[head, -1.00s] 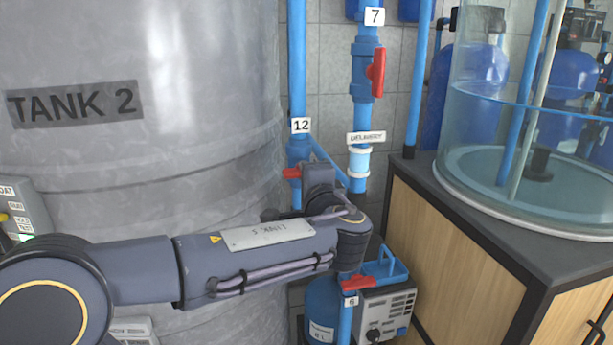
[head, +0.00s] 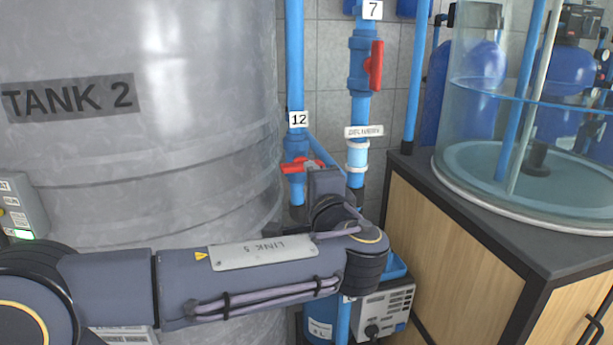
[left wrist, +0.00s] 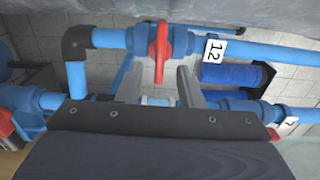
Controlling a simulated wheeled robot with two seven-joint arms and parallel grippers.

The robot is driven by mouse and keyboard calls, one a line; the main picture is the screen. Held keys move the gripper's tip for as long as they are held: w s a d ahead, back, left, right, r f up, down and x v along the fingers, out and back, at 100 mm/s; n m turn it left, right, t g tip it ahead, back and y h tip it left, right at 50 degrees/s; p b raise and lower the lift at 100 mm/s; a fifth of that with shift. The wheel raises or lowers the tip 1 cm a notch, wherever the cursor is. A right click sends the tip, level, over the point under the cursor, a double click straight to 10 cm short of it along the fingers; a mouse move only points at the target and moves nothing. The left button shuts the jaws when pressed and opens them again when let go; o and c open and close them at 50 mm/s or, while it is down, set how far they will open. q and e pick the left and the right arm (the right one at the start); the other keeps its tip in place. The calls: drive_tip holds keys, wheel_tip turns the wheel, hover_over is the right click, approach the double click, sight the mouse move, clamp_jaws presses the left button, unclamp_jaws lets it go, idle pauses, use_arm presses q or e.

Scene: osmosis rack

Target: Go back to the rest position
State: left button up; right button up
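My left arm comes in from the left in the head view, with its wrist in front of the blue pipes. In the head view this red handle (head: 294,166) is just above my left wrist, and the fingertips cannot be made out clearly. My right gripper is in neither view.
Grey tank 2 (head: 190,130) fills the left. A red-handled valve (head: 376,66) labelled 7 is on the delivery pipe. A wooden cabinet (head: 450,245) carries a clear water tank (head: 490,150) at right. A grey pump unit (head: 385,308) stands low behind my arm.

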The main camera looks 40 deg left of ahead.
use_arm(q)
drive_tip(key=shift+v, duration=1.15)
drive_tip(key=s+f+n+g+h+p, duration=0.45)
drive_tip(key=s+f+g+h, duration=0.35)
drive_tip(key=s+f, duration=0.6)
drive_tip(key=s+d+f+n+t+h+p, duration=0.1)
drive_tip(key=d+f+n+h, duration=0.1)
drive_tip(key=d+h, duration=0.3)
drive_tip(key=s+d+f+n+t+h+p, duration=0.1)
drive_tip(key=s+d+f+n+h+p, duration=0.1)
drive_tip(key=d, duration=0.4)
drive_tip(key=n+h, duration=0.1)
drive_tip(key=h, duration=0.1)
drive_tip(key=shift+s+d+h, duration=0.25)
drive_tip(key=shift+d+h, duration=0.05)
drive_tip(key=shift+h, duration=0.1)
